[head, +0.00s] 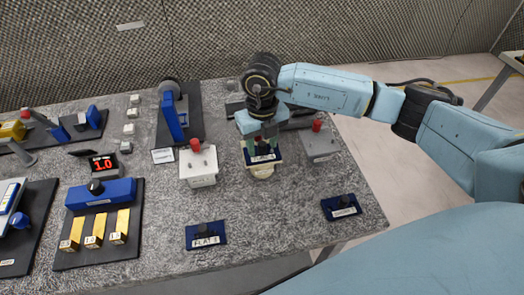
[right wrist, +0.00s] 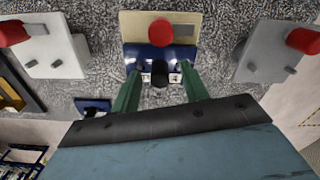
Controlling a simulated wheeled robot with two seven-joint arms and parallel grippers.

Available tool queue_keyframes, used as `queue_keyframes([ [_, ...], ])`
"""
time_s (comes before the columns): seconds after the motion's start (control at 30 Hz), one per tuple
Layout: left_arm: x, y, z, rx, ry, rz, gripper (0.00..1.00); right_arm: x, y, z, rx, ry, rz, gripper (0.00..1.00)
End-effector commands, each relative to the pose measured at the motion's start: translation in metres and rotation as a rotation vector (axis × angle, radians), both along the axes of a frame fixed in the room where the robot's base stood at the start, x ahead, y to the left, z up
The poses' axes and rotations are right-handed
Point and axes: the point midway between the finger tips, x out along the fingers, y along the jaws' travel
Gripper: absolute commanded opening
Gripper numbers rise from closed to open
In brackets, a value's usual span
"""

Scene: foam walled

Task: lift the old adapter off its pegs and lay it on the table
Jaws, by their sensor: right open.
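The blue adapter (head: 264,160) with a white label sits on a cream stand (head: 262,173) under my right gripper (head: 262,136). In the right wrist view the adapter (right wrist: 142,52) lies in front of a cream plate (right wrist: 186,18) with a red knob. My right gripper (right wrist: 160,78) is open, its two green fingers on either side of the adapter's black knob (right wrist: 160,67). I cannot tell whether the fingers touch the knob. The pegs under the adapter are hidden. My left gripper is not in view.
A white block (head: 199,168) and a grey block (head: 321,147), each with a red knob, flank the stand. Two blue labelled plates lie in front, at left (head: 206,241) and right (head: 342,212). Bare speckled table (head: 275,215) lies between them.

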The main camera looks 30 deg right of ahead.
Motion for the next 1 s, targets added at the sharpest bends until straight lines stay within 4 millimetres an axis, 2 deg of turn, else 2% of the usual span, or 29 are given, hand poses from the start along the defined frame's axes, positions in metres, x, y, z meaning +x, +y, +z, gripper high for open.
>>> queue_keyframes([
  [0.17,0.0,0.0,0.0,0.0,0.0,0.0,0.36,0.0,0.0,0.0,0.0,0.0,0.0,0.45],
  [0.5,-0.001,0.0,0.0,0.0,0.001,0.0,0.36,0.0,0.0,0.0,0.001,0.0,0.0,0.0],
  [0.8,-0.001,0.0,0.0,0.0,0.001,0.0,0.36,0.001,0.0,0.005,0.002,-0.003,0.0,0.0],
  [0.87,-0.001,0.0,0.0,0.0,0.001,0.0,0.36,0.001,0.001,0.011,0.003,-0.004,0.001,0.0],
  [1.0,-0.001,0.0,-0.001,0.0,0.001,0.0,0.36,0.001,0.0,0.036,0.002,-0.006,0.0,0.0],
])
